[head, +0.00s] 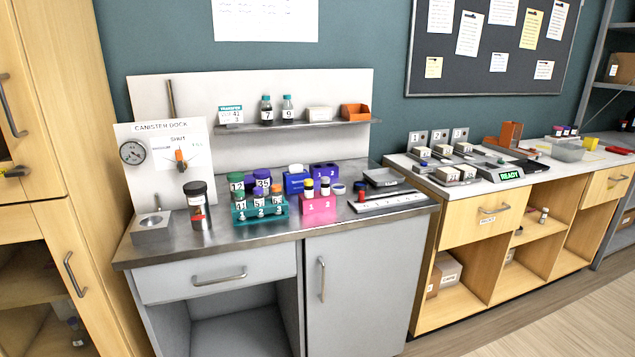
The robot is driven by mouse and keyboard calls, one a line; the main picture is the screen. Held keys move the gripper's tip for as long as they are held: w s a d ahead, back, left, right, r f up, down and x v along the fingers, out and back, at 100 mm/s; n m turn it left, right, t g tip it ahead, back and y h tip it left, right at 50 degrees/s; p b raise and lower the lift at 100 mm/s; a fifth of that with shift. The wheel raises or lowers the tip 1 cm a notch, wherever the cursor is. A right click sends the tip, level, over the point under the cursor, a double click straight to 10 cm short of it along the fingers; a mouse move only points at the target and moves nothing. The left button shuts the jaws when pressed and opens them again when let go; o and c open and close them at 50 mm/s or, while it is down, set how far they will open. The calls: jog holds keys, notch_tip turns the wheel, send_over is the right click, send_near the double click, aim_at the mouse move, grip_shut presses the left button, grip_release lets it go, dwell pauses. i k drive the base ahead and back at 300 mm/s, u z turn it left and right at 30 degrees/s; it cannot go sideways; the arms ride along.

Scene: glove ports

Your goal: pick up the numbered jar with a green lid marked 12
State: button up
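The jar with a green lid (236,178) stands on the steel counter, behind the left part of a teal rack (246,217). Its label reads 12, and its lower part is hidden by the rack and the vials in it. A jar with a purple lid (263,180), marked 35, stands close on its right. Several small numbered vials (258,201) with orange and purple caps are in the teal rack in front. My gripper is not in view.
A dark-lidded canister (200,208) stands left of the rack, beside a metal dock block (152,228). A pink rack (317,208) stands close on the right, with a blue box (296,183) behind it. A shelf (300,126) with bottles and an orange bin runs above.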

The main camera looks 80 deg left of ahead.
aim_at(235, 180)
jog(key=u, duration=0.7)
jog(key=i, duration=1.45)
jog(key=u, duration=2.2)
jog(key=i, duration=1.1)
jog(key=u, duration=0.9)
